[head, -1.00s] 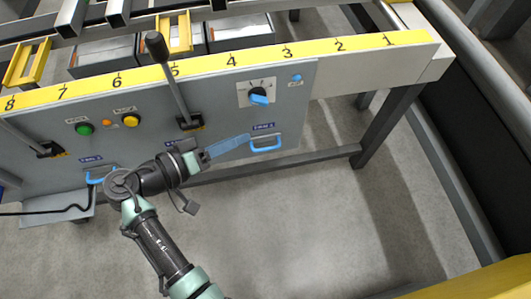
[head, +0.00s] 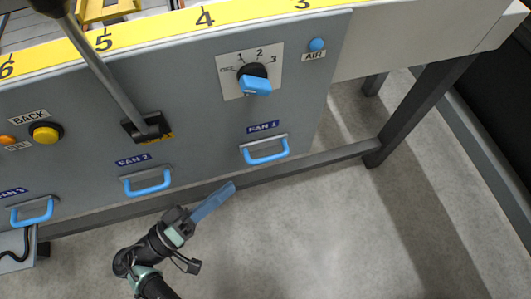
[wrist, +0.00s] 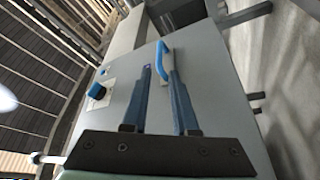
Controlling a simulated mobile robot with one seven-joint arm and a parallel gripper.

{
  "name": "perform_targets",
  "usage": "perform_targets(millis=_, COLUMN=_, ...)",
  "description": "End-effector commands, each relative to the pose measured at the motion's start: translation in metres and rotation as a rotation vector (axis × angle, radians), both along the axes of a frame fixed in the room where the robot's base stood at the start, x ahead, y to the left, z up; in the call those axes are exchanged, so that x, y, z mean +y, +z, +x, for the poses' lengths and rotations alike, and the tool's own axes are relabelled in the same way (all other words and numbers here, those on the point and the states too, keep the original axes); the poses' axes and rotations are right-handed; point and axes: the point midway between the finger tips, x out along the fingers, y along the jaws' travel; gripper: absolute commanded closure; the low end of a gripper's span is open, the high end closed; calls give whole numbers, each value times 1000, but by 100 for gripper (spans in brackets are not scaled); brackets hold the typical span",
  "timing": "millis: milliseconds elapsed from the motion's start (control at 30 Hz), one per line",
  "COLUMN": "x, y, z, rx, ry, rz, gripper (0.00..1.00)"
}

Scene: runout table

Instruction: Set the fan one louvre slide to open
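The fan one louvre slide has a blue U-shaped handle (head: 264,151) under the FAN 1 label (head: 263,127), low on the grey panel. In the wrist view the blue handle (wrist: 161,60) shows just beyond my fingertips, roughly in line with the gap between them. My gripper (head: 231,186) is below and left of the handle in the head view. In the wrist view my gripper (wrist: 160,74) has its two blue fingers apart with nothing between them. I cannot tell whether a fingertip touches the handle; in the head view they look apart.
Blue FAN 2 (head: 147,182) and FAN 3 (head: 33,212) handles sit to the left. Above are a rotary knob (head: 255,84), a blue AIR button (head: 317,44), a yellow BACK button (head: 46,133) and a long lever (head: 112,80). The floor (head: 320,240) below is clear.

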Motion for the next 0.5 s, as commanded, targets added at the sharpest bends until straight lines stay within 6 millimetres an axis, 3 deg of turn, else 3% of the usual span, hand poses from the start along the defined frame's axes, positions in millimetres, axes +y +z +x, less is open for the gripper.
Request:
perform_targets(millis=300, x=-53, y=14, z=40, rx=0, ry=-8, rz=1, gripper=73)
perform_targets(millis=500, x=-76, y=20, z=59, rx=1, ry=-4, rz=1, gripper=73)
